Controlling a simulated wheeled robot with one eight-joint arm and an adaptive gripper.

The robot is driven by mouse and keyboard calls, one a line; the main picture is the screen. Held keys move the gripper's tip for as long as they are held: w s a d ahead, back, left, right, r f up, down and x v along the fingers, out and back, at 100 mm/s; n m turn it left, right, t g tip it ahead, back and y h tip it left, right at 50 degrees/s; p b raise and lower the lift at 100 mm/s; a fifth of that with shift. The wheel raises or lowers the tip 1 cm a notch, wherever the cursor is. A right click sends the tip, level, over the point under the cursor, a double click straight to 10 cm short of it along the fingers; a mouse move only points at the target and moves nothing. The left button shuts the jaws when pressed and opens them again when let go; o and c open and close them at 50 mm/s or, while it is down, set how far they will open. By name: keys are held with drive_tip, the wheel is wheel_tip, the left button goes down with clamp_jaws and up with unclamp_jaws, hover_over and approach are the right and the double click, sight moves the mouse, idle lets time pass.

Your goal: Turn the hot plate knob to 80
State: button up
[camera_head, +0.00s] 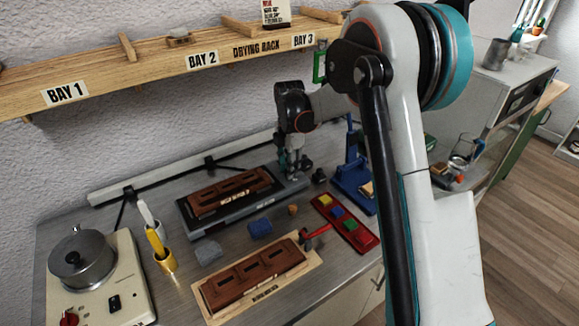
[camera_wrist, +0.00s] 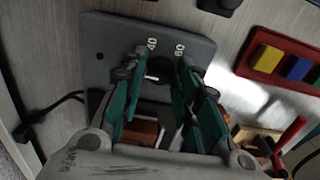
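The hot plate (camera_head: 187,224) is a dark grey slab with a brown wooden piece on it. In the wrist view its grey panel (camera_wrist: 110,45) carries the marks 40 and 60. A dark round knob (camera_wrist: 160,68) sits just below these marks, partly hidden by my fingers. My gripper (camera_wrist: 161,66) points down at this panel, with one teal finger on each side of the knob. The fingers look spread, and I cannot tell whether they touch it. In the head view my gripper (camera_head: 292,172) is at the right end of the hot plate. The 80 mark and the knob's pointer are not visible.
A red tray (camera_head: 366,243) with coloured blocks lies to the right, near a blue stand (camera_head: 355,180). A wooden board (camera_head: 213,316) with a brown mould lies in front. A beige heater (camera_head: 130,270) with a pot (camera_head: 82,260) stands left. A drying rack (camera_head: 130,72) hangs above.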

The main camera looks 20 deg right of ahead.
clamp_jaws()
